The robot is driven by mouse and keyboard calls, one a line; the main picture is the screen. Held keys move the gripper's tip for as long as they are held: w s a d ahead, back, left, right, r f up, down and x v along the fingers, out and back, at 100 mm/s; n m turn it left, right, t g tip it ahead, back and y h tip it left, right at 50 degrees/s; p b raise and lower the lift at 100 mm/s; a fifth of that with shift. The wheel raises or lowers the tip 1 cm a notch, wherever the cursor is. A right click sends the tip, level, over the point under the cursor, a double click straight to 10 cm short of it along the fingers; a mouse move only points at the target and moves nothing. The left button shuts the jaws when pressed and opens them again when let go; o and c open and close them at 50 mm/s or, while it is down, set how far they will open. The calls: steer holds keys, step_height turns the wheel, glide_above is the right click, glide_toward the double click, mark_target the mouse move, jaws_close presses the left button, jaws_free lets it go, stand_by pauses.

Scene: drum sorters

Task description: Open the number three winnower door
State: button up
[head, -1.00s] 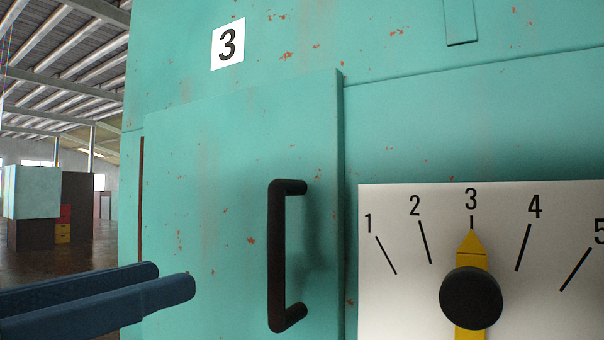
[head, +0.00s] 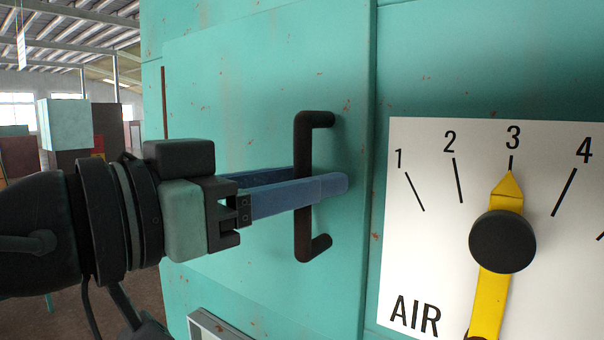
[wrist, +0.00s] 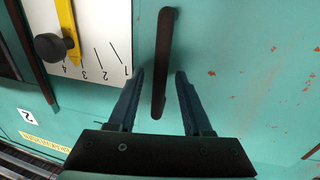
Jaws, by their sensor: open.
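The teal winnower door (head: 240,90) fills the middle of the head view and looks shut. Its dark bar handle (head: 303,235) stands upright near the door's right edge. My gripper (head: 335,183) reaches in from the left, with its blue fingers at the handle's middle, one on the near side and one passing behind. In the wrist view the open fingers (wrist: 159,74) have the handle (wrist: 164,50) between them, with a gap visible on each side. The number 3 label is out of the head view now.
Right of the door is a white AIR dial panel (head: 420,260) with a black knob (head: 502,241) and yellow pointer (head: 490,300) at 3. Boxes (head: 65,125) stand far left.

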steer(key=shift+w+d, duration=0.25)
jaws_close()
stand_by(1.4)
